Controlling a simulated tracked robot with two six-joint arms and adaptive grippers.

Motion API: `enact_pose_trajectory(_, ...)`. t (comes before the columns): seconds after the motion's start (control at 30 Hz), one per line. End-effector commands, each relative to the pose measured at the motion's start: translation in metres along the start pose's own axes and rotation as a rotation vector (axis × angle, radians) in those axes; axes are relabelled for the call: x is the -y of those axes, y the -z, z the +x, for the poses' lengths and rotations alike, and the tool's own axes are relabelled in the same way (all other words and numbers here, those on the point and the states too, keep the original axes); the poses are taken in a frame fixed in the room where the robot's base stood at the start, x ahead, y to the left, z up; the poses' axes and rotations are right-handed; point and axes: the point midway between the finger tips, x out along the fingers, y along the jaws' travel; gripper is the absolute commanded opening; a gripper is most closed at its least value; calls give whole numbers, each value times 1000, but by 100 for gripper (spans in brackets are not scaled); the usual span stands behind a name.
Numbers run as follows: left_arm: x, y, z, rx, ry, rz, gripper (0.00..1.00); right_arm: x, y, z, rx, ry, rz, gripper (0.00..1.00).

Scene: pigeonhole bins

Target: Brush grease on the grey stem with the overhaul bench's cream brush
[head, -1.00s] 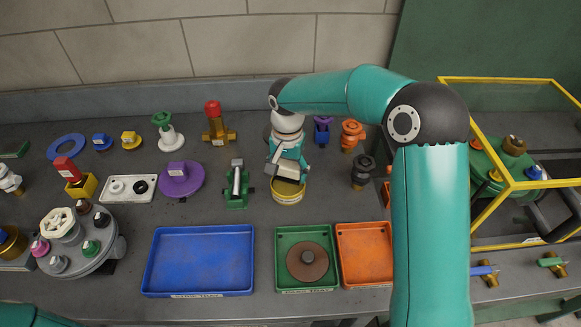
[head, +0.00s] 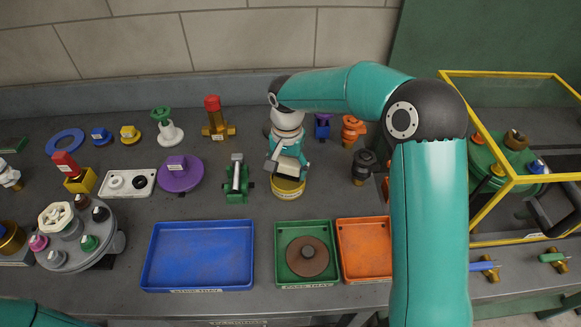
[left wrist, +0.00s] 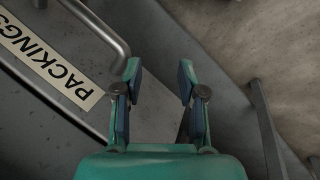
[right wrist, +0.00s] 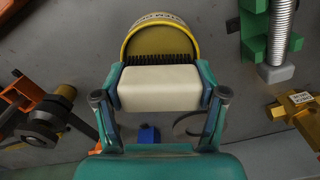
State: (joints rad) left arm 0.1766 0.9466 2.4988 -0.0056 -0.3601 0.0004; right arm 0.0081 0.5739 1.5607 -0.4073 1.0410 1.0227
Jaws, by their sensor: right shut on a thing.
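My right gripper (head: 287,160) is shut on the cream brush (right wrist: 160,88), a pale block with dark bristles. It holds the brush at the yellow grease pot (head: 288,188); the pot also shows in the right wrist view (right wrist: 160,38), behind the bristles. I cannot tell whether the bristles touch the grease. The grey stem (head: 237,176), a threaded rod, lies in a green holder (head: 236,196) just left of the pot. The stem also shows at the upper right of the right wrist view (right wrist: 284,30). My left gripper (left wrist: 160,85) is open and empty in the left wrist view.
A blue tray (head: 200,287), a green tray (head: 307,283) with a brown disc and an orange tray (head: 366,277) line the front. A purple round part (head: 180,178) stands left of the stem. Dark rings (head: 364,168) stand right of the pot. A yellow-framed case (head: 478,205) is at right.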

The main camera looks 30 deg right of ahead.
Motion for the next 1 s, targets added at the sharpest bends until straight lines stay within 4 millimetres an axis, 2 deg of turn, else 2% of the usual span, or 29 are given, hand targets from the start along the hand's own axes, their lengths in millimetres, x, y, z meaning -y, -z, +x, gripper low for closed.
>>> enact_pose_trajectory(1.0, 4, 0, 10, 0, 0, 0, 40, -1, 1, 13, 0, 1, 3, 14)
